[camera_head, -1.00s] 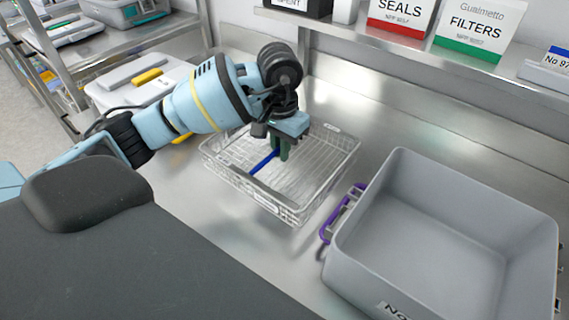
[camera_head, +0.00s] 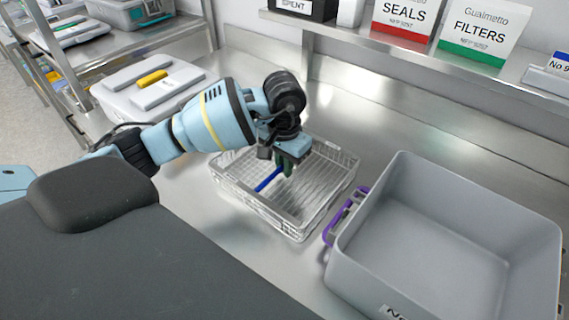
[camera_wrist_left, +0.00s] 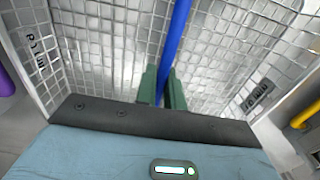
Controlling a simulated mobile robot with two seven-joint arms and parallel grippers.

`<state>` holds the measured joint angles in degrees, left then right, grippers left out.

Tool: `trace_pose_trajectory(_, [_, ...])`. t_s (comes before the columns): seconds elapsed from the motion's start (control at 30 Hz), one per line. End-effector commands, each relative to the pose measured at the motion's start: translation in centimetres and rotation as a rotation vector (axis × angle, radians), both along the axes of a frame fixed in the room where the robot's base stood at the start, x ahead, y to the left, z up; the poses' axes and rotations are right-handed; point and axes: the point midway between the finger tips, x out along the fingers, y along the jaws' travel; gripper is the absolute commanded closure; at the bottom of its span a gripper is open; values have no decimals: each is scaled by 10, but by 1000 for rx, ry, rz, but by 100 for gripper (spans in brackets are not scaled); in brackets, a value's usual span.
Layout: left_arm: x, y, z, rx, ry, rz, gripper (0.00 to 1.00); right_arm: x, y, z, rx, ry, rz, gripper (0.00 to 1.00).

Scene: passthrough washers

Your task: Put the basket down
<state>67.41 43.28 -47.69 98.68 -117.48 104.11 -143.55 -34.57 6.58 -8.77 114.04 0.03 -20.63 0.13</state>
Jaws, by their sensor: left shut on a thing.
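The wire basket (camera_head: 318,212) is a silver mesh tray with a blue handle bar (camera_head: 268,180) across it. It is over the steel counter, left of the grey bin; I cannot tell whether its bottom touches the counter. My left gripper (camera_head: 286,170) reaches down into the basket with green fingertips. In the left wrist view the fingers (camera_wrist_left: 162,88) are shut on the blue handle (camera_wrist_left: 175,45), with the basket's mesh (camera_wrist_left: 110,50) below and around it. My right gripper is not in view.
An open grey bin (camera_head: 440,235) with a purple latch (camera_head: 340,220) stands close to the basket's right. A white lidded box (camera_head: 150,90) with a yellow handle is at the back left. A shelf (camera_head: 420,52) with labelled boxes runs behind.

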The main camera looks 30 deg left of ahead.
Motion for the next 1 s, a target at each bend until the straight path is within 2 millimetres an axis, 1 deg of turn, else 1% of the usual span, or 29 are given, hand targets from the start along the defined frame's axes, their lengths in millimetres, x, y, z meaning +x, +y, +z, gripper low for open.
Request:
trace_pose_trajectory(0.03, [0, 0, -2, 0, 2, 0, 86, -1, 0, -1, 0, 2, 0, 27])
trace_pose_trajectory(0.17, [0, 0, -1, 0, 1, 0, 69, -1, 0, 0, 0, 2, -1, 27])
trace_pose_trajectory(0.43, [0, 0, 0, 0, 1, 0, 68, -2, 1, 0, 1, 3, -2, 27])
trace_pose_trajectory(0.57, [1, 0, 7, -1, -3, 0, 68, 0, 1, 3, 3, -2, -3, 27])
trace_pose_trajectory(0.67, [1, 0, 19, 1, -3, 0, 68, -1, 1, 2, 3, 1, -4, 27])
trace_pose_trajectory(1.0, [1, 0, 85, 0, -3, 0, 68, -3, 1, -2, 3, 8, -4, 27])
